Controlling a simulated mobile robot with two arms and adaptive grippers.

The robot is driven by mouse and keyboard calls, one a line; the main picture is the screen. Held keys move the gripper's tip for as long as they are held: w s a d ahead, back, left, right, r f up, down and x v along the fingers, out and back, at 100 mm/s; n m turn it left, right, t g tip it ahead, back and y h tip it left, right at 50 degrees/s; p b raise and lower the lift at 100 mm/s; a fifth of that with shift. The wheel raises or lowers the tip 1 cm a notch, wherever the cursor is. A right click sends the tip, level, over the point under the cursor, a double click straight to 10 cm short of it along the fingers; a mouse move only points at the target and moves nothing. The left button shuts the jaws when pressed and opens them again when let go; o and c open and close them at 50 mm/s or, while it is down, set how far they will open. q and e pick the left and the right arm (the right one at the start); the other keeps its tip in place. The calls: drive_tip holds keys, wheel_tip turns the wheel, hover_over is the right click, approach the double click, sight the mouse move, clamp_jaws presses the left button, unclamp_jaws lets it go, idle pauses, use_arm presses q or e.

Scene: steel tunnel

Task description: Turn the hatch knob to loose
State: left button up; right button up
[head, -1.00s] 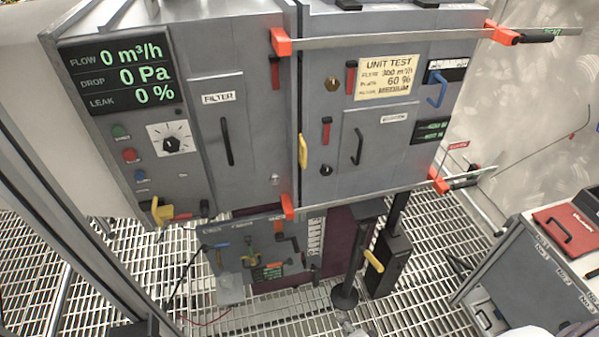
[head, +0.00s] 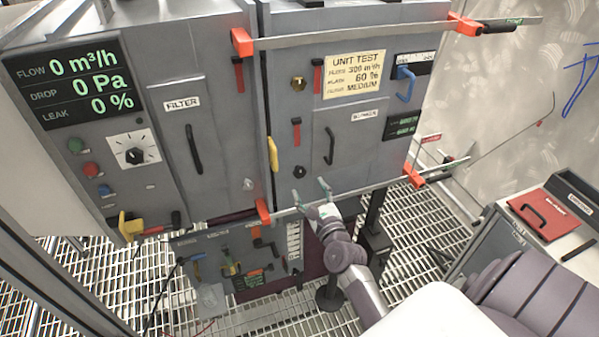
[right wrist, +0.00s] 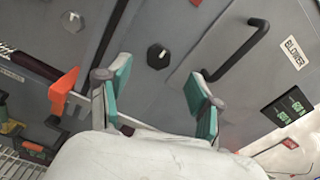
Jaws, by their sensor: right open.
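The black hatch knob (head: 299,172) is on the grey blower door (head: 350,150), low near its left edge. In the right wrist view the knob (right wrist: 158,56) is a dark faceted disc with a short white mark pointing to the upper right. My right gripper (head: 311,191) is open, just below the knob in the head view. In the right wrist view its two green-padded fingers (right wrist: 157,88) are spread, with the knob between and beyond their tips, not touched. My left gripper is not in view.
A black door handle (right wrist: 240,50) is close to the right finger. An orange clamp (right wrist: 62,90) on a horizontal bar is to the left. A yellow handle (head: 273,155) stands beside the knob.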

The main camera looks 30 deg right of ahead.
sight(300, 173)
drive_tip(key=x, duration=0.7)
drive_tip(key=shift+w, duration=0.1)
drive_tip(key=c, duration=1.2)
drive_tip(key=shift+o, duration=0.2)
